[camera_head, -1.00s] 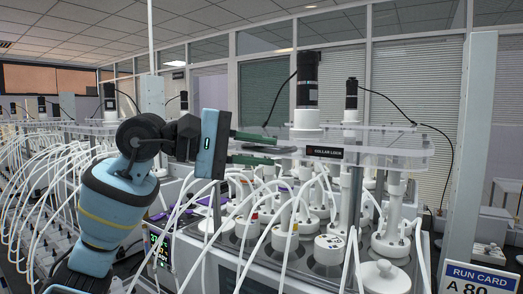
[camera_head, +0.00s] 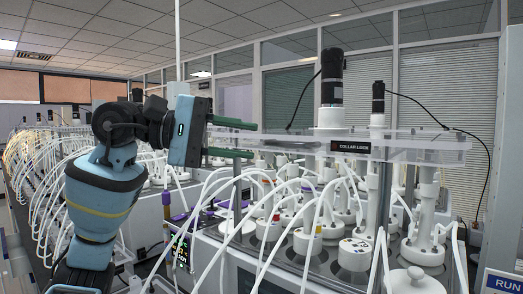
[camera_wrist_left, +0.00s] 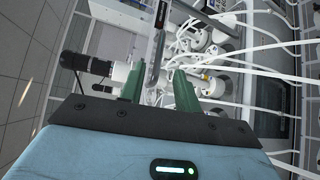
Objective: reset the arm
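My left gripper (camera_head: 252,139) points right in the head view, with its two green fingers spread apart. The fingertips are close to the left end of the clear collar-lock plate (camera_head: 430,149); I cannot tell whether they touch it. In the left wrist view the gripper (camera_wrist_left: 158,75) also shows a wide gap between its fingers, with no object clearly held. The plate's edge and white reactor parts show beyond the fingers there. My right gripper is in neither view.
A black motor (camera_head: 332,77) and a slimmer one (camera_head: 378,97) stand above the plate. White reactor vessels (camera_head: 354,254) and many looping white tubes fill the bench below and left. A lit display (camera_head: 182,252) is at the bench front. Open air lies above my arm.

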